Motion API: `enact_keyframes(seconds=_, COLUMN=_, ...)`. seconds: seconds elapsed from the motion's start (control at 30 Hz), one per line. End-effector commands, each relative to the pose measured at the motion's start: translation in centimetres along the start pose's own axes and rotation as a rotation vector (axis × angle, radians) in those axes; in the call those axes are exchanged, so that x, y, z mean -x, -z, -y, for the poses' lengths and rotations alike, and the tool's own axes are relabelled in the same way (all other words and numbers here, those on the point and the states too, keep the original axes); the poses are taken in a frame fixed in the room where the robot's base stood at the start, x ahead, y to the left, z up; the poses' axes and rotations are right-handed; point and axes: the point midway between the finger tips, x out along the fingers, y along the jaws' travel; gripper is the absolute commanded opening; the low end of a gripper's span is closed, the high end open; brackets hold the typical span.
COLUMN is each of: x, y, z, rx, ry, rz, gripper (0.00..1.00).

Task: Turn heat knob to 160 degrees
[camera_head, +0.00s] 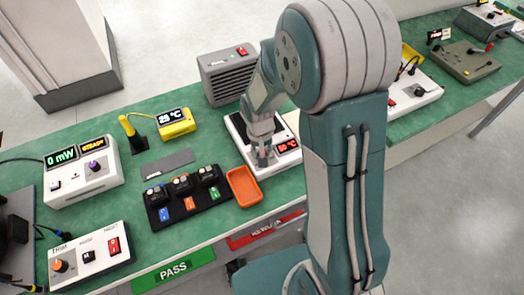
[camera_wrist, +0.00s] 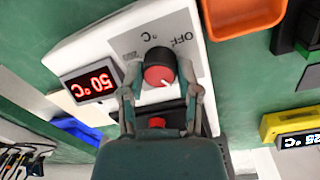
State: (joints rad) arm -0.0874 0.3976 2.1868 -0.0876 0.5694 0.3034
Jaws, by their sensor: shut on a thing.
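The heat knob (camera_wrist: 158,68) has a red face and a black skirt, with a white pointer mark toward the lower right in the wrist view. It sits on the white heater unit (camera_wrist: 90,45), which also shows in the head view (camera_head: 236,130). "OFF" is printed beside the knob. The unit's red display (camera_wrist: 92,82) reads 50 °C, upside down in the wrist view; the display (camera_head: 287,145) also shows in the head view. My gripper (camera_wrist: 159,76) is shut on the knob, one finger on each side. In the head view my gripper (camera_head: 263,158) hides the knob.
A red button (camera_wrist: 157,122) lies close behind my fingers. An orange tray (camera_head: 243,188) stands beside the heater unit. A grey box (camera_head: 228,75) is behind it. A yellow thermometer (camera_head: 176,122) and a black rack (camera_head: 188,205) with several modules stand to the left.

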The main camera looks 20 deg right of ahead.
Motion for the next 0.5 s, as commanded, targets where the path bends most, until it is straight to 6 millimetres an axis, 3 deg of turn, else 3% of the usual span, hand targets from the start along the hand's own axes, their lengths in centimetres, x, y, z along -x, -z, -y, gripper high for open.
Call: enact_keyframes(seconds=0.5, x=-0.11, y=0.01, z=0.04, rx=-0.491, ry=0.000, rz=0.025, gripper=0.00)
